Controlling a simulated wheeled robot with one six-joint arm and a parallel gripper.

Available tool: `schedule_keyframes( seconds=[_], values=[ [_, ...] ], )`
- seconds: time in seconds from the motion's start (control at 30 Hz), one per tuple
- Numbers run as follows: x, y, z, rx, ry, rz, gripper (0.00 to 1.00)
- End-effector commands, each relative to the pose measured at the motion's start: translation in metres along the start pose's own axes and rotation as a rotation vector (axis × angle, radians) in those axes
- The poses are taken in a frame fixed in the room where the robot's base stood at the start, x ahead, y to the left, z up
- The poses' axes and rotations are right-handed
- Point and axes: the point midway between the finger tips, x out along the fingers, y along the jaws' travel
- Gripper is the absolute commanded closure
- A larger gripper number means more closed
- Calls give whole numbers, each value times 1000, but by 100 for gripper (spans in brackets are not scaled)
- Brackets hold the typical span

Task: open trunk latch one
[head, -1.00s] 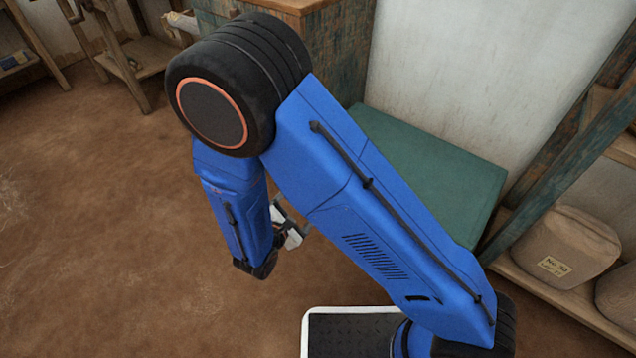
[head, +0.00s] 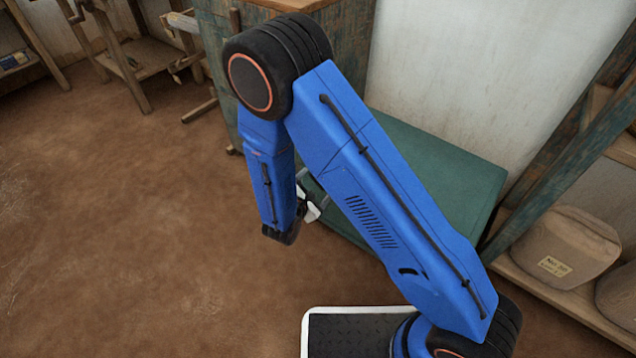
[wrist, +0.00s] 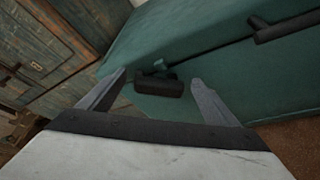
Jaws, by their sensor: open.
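The green trunk (head: 430,180) stands against the wall in the head view, its lid down and its front mostly hidden by my arm. In the wrist view the trunk (wrist: 215,40) fills the upper right. A dark latch (wrist: 158,86) sits on its front face, and a dark bar-like fitting (wrist: 285,27) shows at the upper right. My gripper (wrist: 160,80) is open, its two fingers on either side of the latch in the picture. I cannot tell whether they touch the trunk. In the head view my gripper (head: 312,208) is partly hidden beside the trunk's front.
A weathered wooden cabinet (head: 222,90) stands left of the trunk, close to my arm; its panels (wrist: 45,60) show in the wrist view. A shelf post (head: 570,150) and wrapped bundles (head: 565,248) are at the right. The brown floor (head: 110,240) at the left is clear.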

Motion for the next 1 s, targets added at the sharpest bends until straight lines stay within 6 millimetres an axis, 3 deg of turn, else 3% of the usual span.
schedule_keyframes(
  seconds=[0.27,0.43,0.47,0.77,1.0],
  values=[
    [1,0,0,0,0,0,16],
    [1,0,0,0,0,0,55],
    [1,0,0,0,0,0,58],
    [1,1,0,-28,0,-12,58],
    [2,4,-4,-145,0,-61,58]
  ],
)
